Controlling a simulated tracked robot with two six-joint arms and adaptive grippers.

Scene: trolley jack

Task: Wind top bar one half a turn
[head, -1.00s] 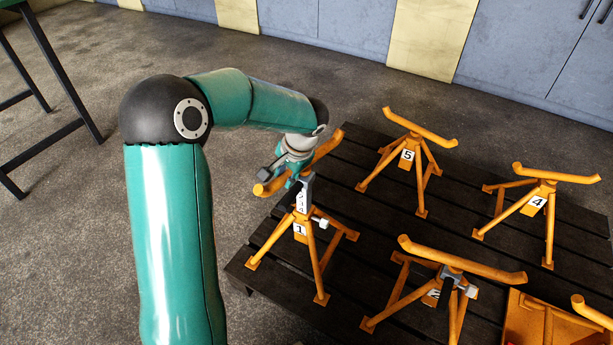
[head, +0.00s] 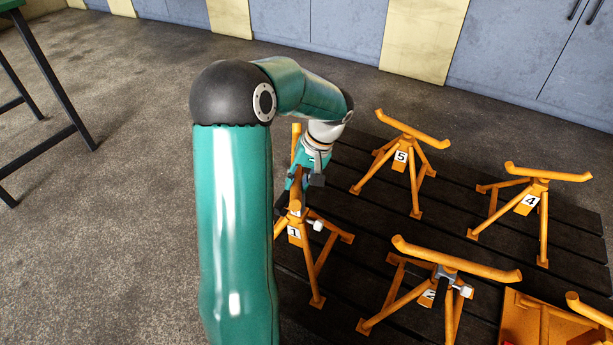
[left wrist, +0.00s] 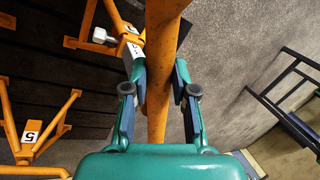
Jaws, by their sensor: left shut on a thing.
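The jack stand labelled 1 (head: 294,233) stands at the left end of the dark slatted platform. Its orange top bar (head: 296,140) points nearly straight away from me, partly hidden by my arm and gripper. My left gripper (head: 295,190) is at this bar, above the stand's head. In the left wrist view the bar (left wrist: 164,50) runs between the two fingers of my left gripper (left wrist: 163,92), which are shut on it. A pale knob (head: 317,225) sticks out of the stand's side. My right gripper is not in view.
Stands labelled 5 (head: 400,156) and 4 (head: 530,200) are behind to the right. Another stand (head: 455,258), its label partly hidden, is in front. More orange parts are at bottom right. A green-topped table (head: 45,85) stands at far left. Open floor lies left.

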